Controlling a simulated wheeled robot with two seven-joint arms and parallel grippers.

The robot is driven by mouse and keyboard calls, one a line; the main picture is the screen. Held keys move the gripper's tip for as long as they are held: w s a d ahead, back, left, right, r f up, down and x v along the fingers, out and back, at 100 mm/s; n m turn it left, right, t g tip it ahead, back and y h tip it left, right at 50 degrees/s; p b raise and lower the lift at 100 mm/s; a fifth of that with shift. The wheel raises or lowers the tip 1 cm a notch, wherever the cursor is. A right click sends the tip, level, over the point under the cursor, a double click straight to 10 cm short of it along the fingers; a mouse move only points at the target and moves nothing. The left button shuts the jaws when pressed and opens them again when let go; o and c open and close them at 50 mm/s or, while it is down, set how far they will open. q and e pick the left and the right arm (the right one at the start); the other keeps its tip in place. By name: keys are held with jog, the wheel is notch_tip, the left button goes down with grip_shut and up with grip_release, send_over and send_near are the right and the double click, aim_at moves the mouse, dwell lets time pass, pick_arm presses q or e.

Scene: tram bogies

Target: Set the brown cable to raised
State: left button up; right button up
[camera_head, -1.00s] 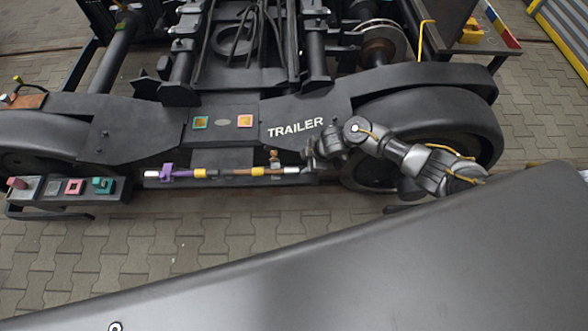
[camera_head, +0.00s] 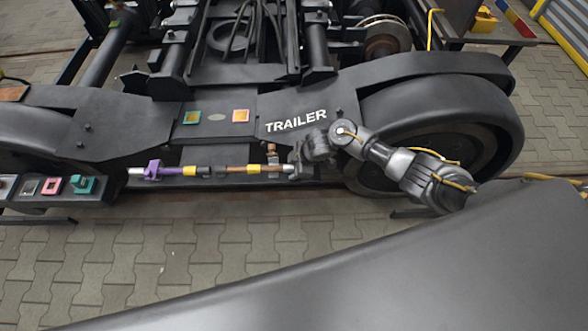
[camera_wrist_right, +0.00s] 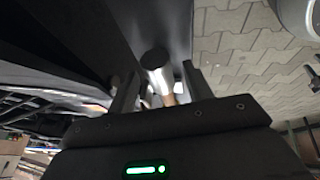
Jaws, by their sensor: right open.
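The brown cable (camera_head: 266,168) is the right-hand stretch of a thin horizontal line along the bogie's side, below the TRAILER lettering. It ends in a pale metal tip, with a small brown clip (camera_head: 272,152) just above it. My right gripper (camera_head: 297,160) is at this right end. In the right wrist view, the open fingers of my right gripper (camera_wrist_right: 158,88) stand on either side of a silver cylindrical end (camera_wrist_right: 160,78) with a dark cap. Whether the fingers touch it cannot be told. My left gripper is not in view.
A purple cable with a purple clip (camera_head: 152,170) forms the line's left part, with yellow bands between. The bogie frame (camera_head: 130,115) rises behind, a large wheel (camera_head: 440,135) to the right. A tray of coloured blocks (camera_head: 50,197) sits lower left. Paving in front is clear.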

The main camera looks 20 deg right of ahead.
grip_shut()
dwell(0.4)
